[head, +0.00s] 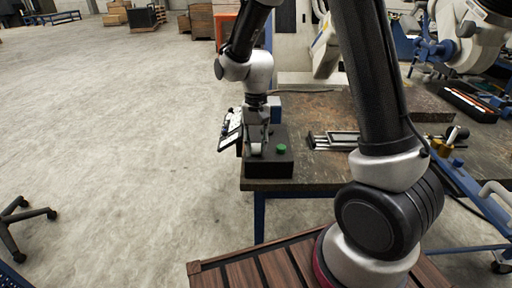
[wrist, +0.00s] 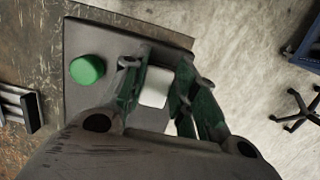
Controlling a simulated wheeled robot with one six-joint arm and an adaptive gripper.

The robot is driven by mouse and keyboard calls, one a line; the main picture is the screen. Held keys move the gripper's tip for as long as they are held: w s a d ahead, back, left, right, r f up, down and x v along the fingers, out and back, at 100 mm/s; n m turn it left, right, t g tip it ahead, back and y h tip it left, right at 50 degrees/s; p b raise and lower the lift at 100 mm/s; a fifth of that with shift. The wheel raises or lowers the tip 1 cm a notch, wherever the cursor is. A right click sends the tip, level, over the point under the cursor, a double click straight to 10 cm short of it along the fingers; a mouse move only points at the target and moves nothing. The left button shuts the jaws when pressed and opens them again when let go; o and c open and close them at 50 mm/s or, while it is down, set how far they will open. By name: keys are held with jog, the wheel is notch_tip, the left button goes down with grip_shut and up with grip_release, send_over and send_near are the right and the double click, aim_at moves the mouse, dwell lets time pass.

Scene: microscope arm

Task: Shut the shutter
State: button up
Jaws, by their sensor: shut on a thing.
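A dark box (head: 268,168) with a round green button (head: 281,148) stands at the near left corner of the table. In the wrist view the dark box (wrist: 100,45) lies below my gripper, with the green button (wrist: 87,69) left of the fingers. My gripper (wrist: 157,88) is shut on a white block (wrist: 154,87), with one finger on each side of it. In the head view my gripper (head: 257,143) points down at the box, just left of the green button. The fingers hide part of the block, and I cannot tell how it joins the box.
The worn table (head: 320,110) extends to the right, with flat metal pieces (head: 335,140) beside the box. Further right are small brass parts (head: 442,146) and a dark tool tray (head: 470,102). The floor (head: 120,130) left of the table is open.

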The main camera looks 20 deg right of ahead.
jog(key=shift+w+d+r+g+y, duration=0.1)
jog(key=shift+w+g+y, duration=0.1)
jog(key=shift+g, duration=0.45)
jog(key=shift+w+r+g+y, duration=0.1)
jog(key=shift+g+y, duration=0.1)
jog(key=shift+g, duration=0.45)
jog(key=o, duration=1)
jog(key=v, duration=1.2)
